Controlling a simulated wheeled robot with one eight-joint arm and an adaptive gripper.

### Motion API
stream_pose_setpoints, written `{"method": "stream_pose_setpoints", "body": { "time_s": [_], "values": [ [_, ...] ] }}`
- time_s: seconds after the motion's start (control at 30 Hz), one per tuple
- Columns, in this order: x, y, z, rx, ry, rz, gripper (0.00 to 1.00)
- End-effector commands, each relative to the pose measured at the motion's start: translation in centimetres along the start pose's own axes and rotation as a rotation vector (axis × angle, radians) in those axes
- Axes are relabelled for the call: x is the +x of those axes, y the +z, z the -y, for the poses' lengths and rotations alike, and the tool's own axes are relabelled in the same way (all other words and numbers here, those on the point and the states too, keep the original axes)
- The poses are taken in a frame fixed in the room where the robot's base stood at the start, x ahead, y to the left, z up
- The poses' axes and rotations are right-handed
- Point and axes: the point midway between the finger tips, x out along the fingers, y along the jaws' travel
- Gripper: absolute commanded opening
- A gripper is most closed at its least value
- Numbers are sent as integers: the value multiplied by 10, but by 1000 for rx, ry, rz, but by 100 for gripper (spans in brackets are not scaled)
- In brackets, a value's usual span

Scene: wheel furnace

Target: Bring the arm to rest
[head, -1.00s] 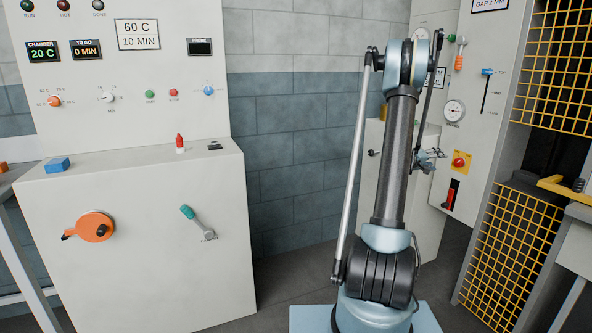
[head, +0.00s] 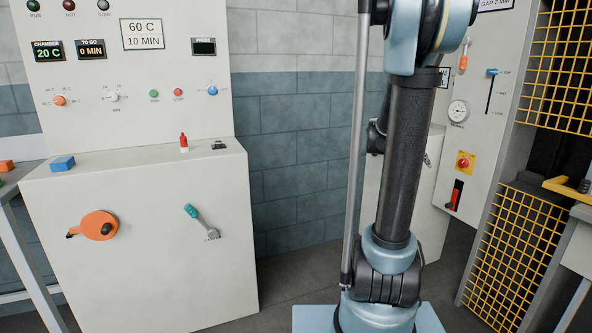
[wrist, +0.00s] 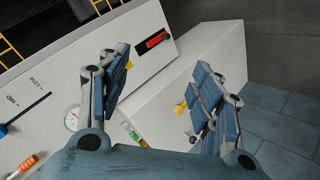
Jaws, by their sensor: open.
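My gripper (wrist: 165,95) shows in the wrist view with its two blue-padded fingers spread wide and nothing between them. It hangs in the air in front of the white panel and the pale cabinet (wrist: 190,70). In the head view my arm stands upright right of centre, and its upper end runs out of the top of the picture. My gripper does not show clearly in the head view.
A furnace cabinet (head: 140,270) with an orange rotary handle (head: 99,225) and a teal-tipped lever (head: 200,220) stands left. A control panel with a slider (head: 491,90) and a red switch (head: 454,195) stands right, beside a yellow mesh guard (head: 508,250). Bare wall lies between.

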Motion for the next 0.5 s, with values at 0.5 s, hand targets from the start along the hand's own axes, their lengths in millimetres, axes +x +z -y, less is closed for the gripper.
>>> {"method": "stream_pose_setpoints", "body": {
  "time_s": [0.5],
  "values": [
    [-96,120,56,-18,-294,119,59]
  ]
}}
